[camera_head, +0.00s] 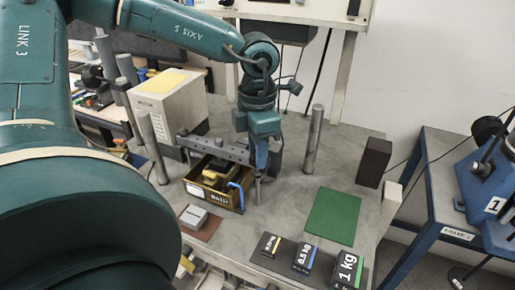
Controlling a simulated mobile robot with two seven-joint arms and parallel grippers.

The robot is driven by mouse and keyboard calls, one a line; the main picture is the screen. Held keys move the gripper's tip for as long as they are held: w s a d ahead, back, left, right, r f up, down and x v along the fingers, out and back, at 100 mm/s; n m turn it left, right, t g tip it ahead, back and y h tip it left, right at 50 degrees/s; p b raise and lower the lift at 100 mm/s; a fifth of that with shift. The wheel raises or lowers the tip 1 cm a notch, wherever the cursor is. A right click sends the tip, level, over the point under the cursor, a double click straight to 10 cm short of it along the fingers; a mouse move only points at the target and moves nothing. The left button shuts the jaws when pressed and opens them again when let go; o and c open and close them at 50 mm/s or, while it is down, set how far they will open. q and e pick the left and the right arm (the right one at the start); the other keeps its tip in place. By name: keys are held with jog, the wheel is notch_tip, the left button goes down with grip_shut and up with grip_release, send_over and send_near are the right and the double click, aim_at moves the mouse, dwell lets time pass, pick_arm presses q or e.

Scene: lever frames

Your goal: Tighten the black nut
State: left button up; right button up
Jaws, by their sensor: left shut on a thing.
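My left gripper (258,178) points down in the middle of the workbench, at the right part of a dark bar with holes (215,149). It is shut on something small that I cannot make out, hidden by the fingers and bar. A thin upright piece shows below it. I cannot pick out the black nut; it may be hidden there. My right gripper is not in view.
A ballast box (206,193) with a blue hook (236,194) stands left of the gripper. Metal posts (314,140) rise around. A green mat (333,215) is clear at right. Labelled weights (305,255) line the front edge. A blue frame (480,180) stands far right.

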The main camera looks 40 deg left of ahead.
pick_arm(q)
jog(key=shift+f, duration=0.1)
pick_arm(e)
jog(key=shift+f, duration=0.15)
pick_arm(q)
jog(key=shift+f+m+b, duration=0.1)
jog(key=shift+m+b, duration=0.5)
jog(key=shift+b, duration=0.2)
jog(key=m+b, duration=0.3)
jog(key=shift+m+b, duration=0.6)
jog(key=shift+m, duration=0.4)
jog(key=m+b, duration=0.1)
jog(key=m, duration=0.2)
jog(key=shift+m, duration=0.3)
jog(key=m+b, duration=0.1)
jog(key=m, duration=0.1)
jog(key=shift+m, duration=0.4)
jog(key=m, duration=0.5)
jog(key=shift+r, duration=0.2)
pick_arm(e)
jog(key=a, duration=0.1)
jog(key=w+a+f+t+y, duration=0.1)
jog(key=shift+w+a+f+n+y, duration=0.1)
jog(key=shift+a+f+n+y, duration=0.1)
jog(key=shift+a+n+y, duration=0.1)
